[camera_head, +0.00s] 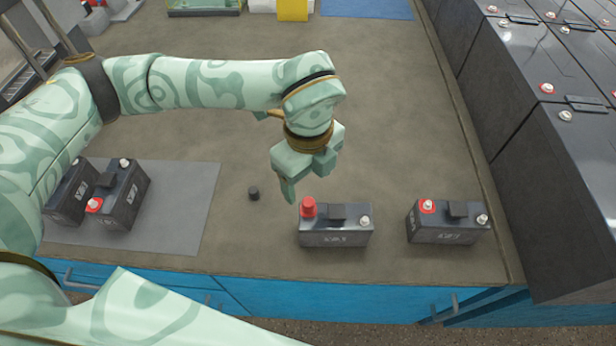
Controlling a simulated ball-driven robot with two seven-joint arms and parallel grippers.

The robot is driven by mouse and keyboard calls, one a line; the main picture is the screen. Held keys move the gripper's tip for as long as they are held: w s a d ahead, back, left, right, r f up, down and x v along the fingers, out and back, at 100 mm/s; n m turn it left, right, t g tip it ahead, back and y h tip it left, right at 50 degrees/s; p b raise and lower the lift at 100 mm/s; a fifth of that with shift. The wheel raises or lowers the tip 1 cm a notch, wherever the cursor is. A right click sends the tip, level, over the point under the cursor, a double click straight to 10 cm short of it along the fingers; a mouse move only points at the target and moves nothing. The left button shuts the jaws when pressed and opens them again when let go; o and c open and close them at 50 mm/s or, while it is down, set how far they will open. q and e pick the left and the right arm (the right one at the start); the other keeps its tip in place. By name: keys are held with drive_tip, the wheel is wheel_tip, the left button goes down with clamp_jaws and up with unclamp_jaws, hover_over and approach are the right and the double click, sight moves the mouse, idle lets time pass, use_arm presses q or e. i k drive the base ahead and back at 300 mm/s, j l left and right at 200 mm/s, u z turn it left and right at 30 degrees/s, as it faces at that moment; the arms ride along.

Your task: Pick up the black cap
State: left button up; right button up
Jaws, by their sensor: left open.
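The black cap (253,193) is a small dark cylinder standing on the brown bench top, between the grey mat and the middle battery. My left gripper (303,185) is open and empty, pointing down to the right of the cap and just behind the middle battery (336,238). One finger hangs close to the red cap (308,207) on that battery; I cannot tell whether they touch. My right gripper is not in view.
Another battery (447,234) stands to the right. Two batteries, one of them the nearer (121,205), stand on the grey mat (192,200) at left. The bench behind the gripper is clear.

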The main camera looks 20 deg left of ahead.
sight(253, 194)
drive_tip(key=k, duration=1)
